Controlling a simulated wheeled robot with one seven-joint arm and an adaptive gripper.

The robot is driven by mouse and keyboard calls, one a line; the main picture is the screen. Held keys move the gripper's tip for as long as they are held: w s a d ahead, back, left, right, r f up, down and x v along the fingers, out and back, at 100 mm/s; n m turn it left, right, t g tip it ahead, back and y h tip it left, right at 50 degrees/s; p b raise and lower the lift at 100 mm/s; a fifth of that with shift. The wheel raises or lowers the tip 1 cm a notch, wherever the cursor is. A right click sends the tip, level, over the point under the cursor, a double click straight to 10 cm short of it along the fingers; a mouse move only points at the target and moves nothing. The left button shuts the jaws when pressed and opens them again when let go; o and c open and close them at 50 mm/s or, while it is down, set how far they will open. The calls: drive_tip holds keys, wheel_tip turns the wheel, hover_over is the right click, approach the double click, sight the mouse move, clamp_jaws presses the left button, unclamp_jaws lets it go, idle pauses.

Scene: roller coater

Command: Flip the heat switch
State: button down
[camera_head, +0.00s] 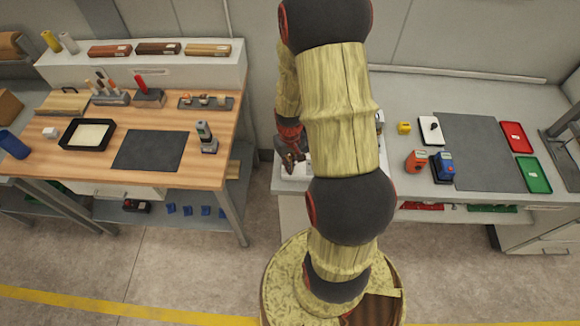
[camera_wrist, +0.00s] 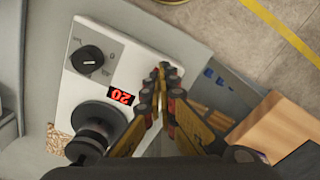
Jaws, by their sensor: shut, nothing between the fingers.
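The roller coater shows in the wrist view as a white panel (camera_wrist: 75,92) with a grey label strip. A round black knob (camera_wrist: 87,58) with a white mark sits on the strip. A lit red display (camera_wrist: 122,96) reads 20. I cannot tell a separate heat switch apart; part of the panel is behind my fingers. My gripper (camera_wrist: 165,72) is shut and empty over the panel edge beside the display, apart from the knob. In the head view my gripper (camera_head: 290,160) is above the white coater base (camera_head: 296,173), which my arm largely hides.
Dark cylindrical parts (camera_wrist: 97,128) rise from the coater near my fingers. A wooden bench (camera_head: 70,172) stands to the left, with a gap of floor before the coater's bench. On the right are orange (camera_head: 416,161) and blue (camera_head: 444,165) devices and a grey mat (camera_head: 480,150).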

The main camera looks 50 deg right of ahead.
drive_tip(key=shift+r+p, duration=2.5)
drive_tip(key=shift+r, duration=0.95)
